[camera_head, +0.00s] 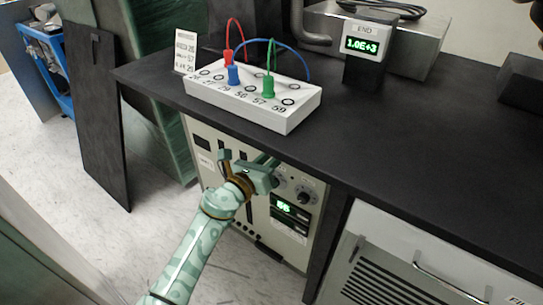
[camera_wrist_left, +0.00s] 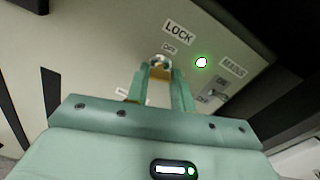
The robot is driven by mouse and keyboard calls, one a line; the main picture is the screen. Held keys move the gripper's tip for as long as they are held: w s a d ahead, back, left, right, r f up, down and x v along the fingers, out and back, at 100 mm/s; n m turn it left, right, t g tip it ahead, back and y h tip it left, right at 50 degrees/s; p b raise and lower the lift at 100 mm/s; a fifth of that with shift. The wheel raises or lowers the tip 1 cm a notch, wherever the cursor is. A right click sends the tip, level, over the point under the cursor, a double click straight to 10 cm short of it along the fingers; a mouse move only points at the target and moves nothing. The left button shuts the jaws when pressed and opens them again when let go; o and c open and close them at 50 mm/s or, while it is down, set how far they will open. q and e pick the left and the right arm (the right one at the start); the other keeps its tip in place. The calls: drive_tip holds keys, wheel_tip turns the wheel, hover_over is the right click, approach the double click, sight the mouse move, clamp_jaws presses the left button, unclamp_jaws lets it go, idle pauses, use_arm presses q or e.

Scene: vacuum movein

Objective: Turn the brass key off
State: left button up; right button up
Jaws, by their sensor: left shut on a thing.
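My left gripper (camera_head: 266,172) reaches the front of the pale cabinet (camera_head: 305,245) under the black bench. In the left wrist view my left gripper (camera_wrist_left: 160,88) is shut on the brass key (camera_wrist_left: 160,72), which sits in the lock on the panel. The fingers cover much of the key, so its exact turn angle is hard to tell. Labels reading LOCK (camera_wrist_left: 179,32) and OFF (camera_wrist_left: 169,48) are above the key. In the head view the key is hidden behind the gripper. My right gripper is not in view.
A lit green lamp (camera_wrist_left: 201,62) and a MAINS switch (camera_wrist_left: 214,91) are right of the lock. A green-lit display (camera_head: 283,206) and a knob (camera_head: 304,196) are on the cabinet front. The bench edge overhangs above; a white plug block (camera_head: 290,120) stands on it.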

use_arm(q)
drive_tip(key=n+p, duration=0.3)
drive_tip(key=n, duration=1.1)
drive_tip(key=shift+n+p, duration=0.4)
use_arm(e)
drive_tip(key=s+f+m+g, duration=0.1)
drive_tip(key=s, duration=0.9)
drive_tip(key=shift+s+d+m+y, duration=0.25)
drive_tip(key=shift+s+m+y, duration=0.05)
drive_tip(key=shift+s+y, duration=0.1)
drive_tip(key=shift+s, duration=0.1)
use_arm(q)
drive_tip(key=o, duration=1)
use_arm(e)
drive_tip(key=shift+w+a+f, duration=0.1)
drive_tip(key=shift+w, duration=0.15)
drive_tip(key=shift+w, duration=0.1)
